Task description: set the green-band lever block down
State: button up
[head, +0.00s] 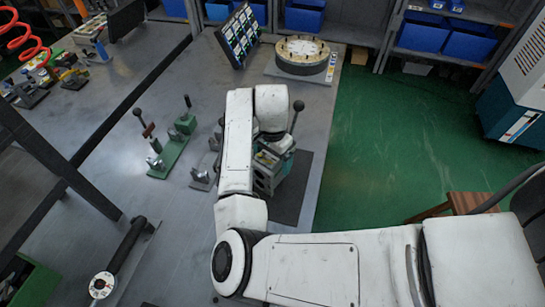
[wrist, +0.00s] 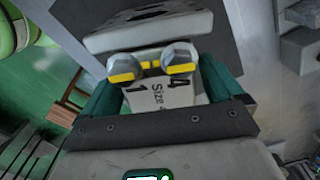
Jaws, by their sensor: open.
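The lever block (head: 263,181) is grey and stands on a dark mat (head: 291,203) near the table's right edge. A lever with a black knob rises at its upper right. I cannot make out a green band. My gripper (head: 274,150) is at the block's top, partly hidden by my arm. In the wrist view my gripper (wrist: 160,84) is open, with a teal finger on each side of the block. I cannot tell whether they touch it.
Green-based lever fixtures (head: 168,157) and a small grey fixture (head: 203,178) stand left of the block. A round turntable (head: 302,55) and a tilted panel (head: 238,36) are at the back. Green floor (head: 400,140) lies right of the table.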

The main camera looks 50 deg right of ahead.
notch_tip(320, 180, up, 12)
jog(key=shift+r+b, duration=0.15)
jog(key=shift+b, duration=0.6)
dwell(0.4)
